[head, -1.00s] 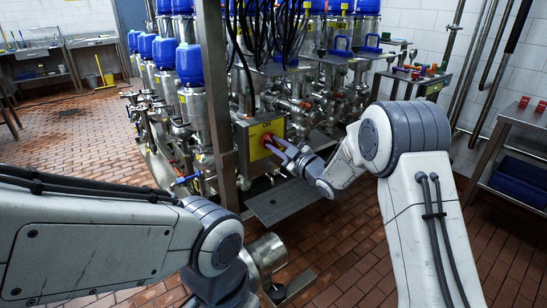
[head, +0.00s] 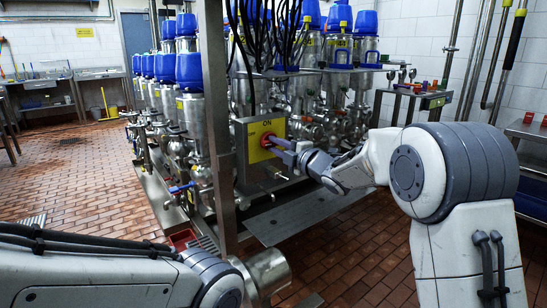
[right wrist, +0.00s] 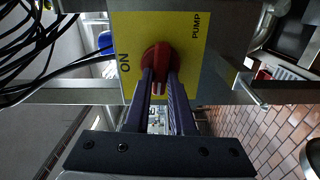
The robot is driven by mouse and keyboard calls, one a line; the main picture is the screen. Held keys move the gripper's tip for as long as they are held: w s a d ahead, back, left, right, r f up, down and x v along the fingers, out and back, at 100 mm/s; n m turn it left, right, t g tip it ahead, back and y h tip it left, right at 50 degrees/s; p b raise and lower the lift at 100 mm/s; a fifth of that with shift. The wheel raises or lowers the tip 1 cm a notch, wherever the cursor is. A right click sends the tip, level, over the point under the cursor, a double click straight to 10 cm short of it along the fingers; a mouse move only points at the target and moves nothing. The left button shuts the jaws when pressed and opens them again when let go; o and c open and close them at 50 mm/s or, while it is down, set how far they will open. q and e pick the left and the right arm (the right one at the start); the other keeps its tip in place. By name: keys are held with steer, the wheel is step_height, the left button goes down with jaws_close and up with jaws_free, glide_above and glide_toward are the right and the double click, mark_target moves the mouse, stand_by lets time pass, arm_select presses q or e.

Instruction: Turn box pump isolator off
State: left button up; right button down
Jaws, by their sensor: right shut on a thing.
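The box pump isolator is a red rotary knob (head: 267,138) on a yellow plate (head: 279,128) marked ON, fixed to a steel box on the frame. In the right wrist view the red knob (right wrist: 158,55) sits on the yellow plate (right wrist: 186,22), with ON on its left and PUMP on its right. My right gripper (head: 277,142) is at the knob. In the right wrist view its two dark fingers (right wrist: 160,80) are on either side of the knob's handle, shut on it. The fingers hide part of the handle. My left gripper is out of view.
Black cables (head: 262,40) hang just above the isolator box. A steel post (head: 218,110) stands to its left. Steel vessels with blue tops (head: 366,24) crowd behind. A steel plate (head: 300,212) lies below. The tiled floor (head: 90,185) at left is largely clear.

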steer(key=shift+a+f+n+b, duration=0.1)
steer(key=shift+f+n+b, duration=0.2)
steer(key=shift+n+b, duration=0.3)
steer(key=c, duration=0.8)
jaws_free()
steer(key=shift+s+r, duration=0.1)
steer(key=shift+o, duration=0.2)
steer(key=shift+r, duration=0.1)
steer(key=v, duration=1)
steer(key=shift+s, duration=0.15)
